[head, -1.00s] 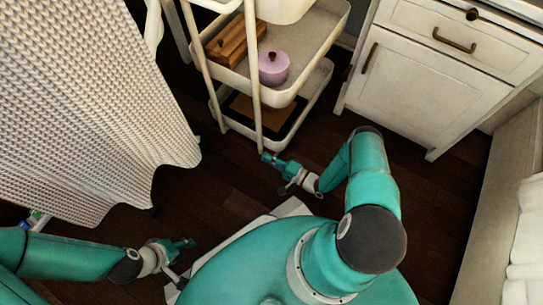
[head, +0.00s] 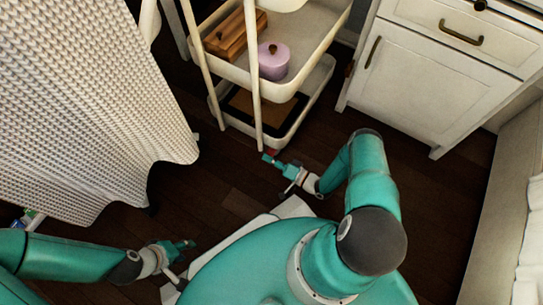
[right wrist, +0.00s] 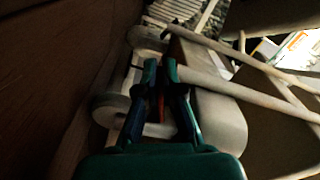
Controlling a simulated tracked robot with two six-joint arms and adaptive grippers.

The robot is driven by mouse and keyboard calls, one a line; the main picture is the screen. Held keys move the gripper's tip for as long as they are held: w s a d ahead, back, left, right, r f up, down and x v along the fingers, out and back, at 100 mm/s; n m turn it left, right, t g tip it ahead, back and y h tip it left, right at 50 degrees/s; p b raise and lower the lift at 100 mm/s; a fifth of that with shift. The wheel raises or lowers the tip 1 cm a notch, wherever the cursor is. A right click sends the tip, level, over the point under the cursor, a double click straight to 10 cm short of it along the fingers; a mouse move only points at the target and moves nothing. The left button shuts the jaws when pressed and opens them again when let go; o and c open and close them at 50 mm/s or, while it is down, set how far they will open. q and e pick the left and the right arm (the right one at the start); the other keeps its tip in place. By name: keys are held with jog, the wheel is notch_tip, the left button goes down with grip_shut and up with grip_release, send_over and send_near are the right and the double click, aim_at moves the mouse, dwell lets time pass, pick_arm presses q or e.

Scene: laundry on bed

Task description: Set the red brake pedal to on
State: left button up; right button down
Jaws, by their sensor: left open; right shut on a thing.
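Whether the pedal is on or off cannot be told. My left gripper (head: 190,244) is open and empty, low above the floor on the left.
The cart's shelves hold a wooden box (head: 232,36) and a lilac lidded pot (head: 273,61). A white cabinet (head: 430,85) stands to the right. A textured white cloth (head: 90,100) hangs at left. Dark floor (head: 235,195) lies bare between the cloth and my right arm.

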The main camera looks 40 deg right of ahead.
jog(key=shift+s+a+f, duration=0.1)
jog(key=shift+a+f, duration=0.1)
jog(key=shift+a, duration=0.2)
jog(key=c, duration=1.6)
grip_release()
jog(key=shift+c, duration=0.2)
jog(key=shift+o, duration=0.2)
jog(key=shift+d, duration=0.15)
jog(key=shift+d+r, duration=0.1)
